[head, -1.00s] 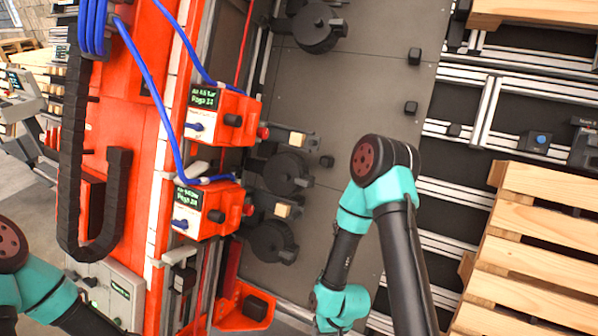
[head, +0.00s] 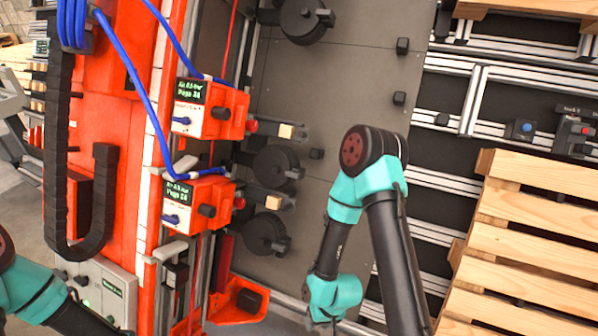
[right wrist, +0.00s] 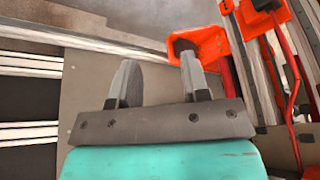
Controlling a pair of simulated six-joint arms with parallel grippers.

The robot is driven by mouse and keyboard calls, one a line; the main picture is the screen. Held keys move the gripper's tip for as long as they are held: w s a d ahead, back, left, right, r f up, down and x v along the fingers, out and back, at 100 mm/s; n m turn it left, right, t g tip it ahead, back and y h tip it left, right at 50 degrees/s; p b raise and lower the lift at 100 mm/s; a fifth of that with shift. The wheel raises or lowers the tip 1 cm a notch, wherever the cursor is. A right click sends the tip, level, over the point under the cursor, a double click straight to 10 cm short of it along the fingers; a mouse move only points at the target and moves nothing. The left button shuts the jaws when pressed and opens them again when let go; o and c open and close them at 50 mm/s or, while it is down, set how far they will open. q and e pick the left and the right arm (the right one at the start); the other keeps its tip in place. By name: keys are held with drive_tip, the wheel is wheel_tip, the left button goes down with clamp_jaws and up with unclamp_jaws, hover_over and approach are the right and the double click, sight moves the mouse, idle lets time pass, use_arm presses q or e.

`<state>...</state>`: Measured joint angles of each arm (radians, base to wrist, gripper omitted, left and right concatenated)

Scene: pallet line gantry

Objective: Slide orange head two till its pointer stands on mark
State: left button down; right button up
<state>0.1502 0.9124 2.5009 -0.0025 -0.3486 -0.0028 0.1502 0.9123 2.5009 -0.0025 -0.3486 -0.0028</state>
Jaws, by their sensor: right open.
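Two orange heads sit on the upright rail: an upper one (head: 229,117) and a lower one (head: 215,195). Each has a small dark display, a dark knob and a blue hose. I cannot tell which is head two. A strip of white marks (head: 157,120) runs along the rail's left; I cannot make out a pointer or the target mark. My right gripper (right wrist: 157,82) is open and empty in the right wrist view. In the head view, my right arm reaches down, below and right of the heads, with its fingers hardly visible. My left arm shows at lower left, its gripper out of frame.
An orange bracket (head: 238,301) with a dark block stands below the heads; it also shows beyond my fingers in the right wrist view (right wrist: 210,45). Dark round rollers (head: 276,166) stand right of the heads. A wooden pallet (head: 535,225) lies at right. The grey plate is mostly bare.

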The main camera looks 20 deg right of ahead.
drive_tip(key=shift+o, duration=0.3)
drive_tip(key=w+d+r+n+t+y, duration=0.2)
drive_tip(key=w+r+n+t, duration=0.7)
drive_tip(key=w+r, duration=1.4)
wheel_tip(320, 180, up, 31)
drive_tip(key=a+n+t+y, duration=0.1)
drive_tip(key=n+t+y, duration=0.2)
drive_tip(key=n+y, duration=0.3)
drive_tip(key=n, duration=0.4)
drive_tip(key=shift+s+a+n, duration=0.35)
drive_tip(key=shift+n, duration=0.05)
drive_tip(key=shift+r, duration=0.1)
